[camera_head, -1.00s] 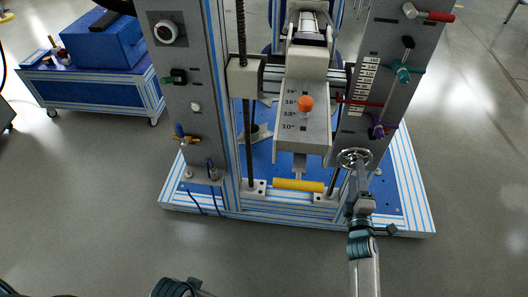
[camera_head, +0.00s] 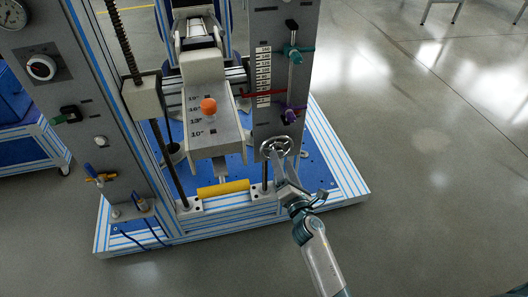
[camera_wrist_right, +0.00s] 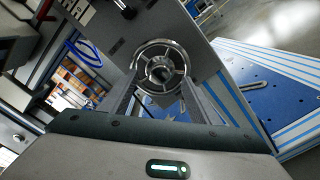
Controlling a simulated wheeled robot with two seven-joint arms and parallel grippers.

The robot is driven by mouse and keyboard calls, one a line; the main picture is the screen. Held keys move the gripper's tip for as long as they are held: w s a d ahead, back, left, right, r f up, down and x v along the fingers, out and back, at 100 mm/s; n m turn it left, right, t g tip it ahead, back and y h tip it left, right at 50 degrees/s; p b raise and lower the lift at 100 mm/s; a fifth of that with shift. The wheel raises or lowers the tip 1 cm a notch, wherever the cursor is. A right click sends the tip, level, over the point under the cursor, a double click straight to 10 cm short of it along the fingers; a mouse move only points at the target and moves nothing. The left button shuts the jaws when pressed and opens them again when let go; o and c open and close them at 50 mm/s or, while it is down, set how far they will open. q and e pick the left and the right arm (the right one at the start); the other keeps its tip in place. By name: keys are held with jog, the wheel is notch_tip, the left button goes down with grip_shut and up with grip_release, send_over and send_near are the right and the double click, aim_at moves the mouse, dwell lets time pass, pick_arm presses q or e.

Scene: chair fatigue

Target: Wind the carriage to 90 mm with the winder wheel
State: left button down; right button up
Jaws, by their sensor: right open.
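The winder wheel (camera_head: 277,148) is a spoked metal handwheel low on the front of the right grey panel. My right gripper (camera_head: 281,166) is open at its near side. In the right wrist view the wheel (camera_wrist_right: 161,70) lies ahead, between and beyond the two spread fingers (camera_wrist_right: 160,98); I cannot tell whether they touch it. The carriage (camera_head: 205,72) is a light grey block across the frame, with an angled plate below it. My left gripper is out of view.
An orange knob (camera_head: 208,106) sits on the angled plate. A teal handle (camera_head: 298,51) and a purple knob (camera_head: 290,116) stick out from the right panel. A yellow bar (camera_head: 223,188) lies at the front of the base.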

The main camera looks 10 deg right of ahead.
jog(key=n, duration=0.2)
jog(key=shift+n, duration=0.4)
jog(key=n, duration=0.5)
jog(key=shift+n, duration=0.3)
jog(key=shift+w, duration=0.2)
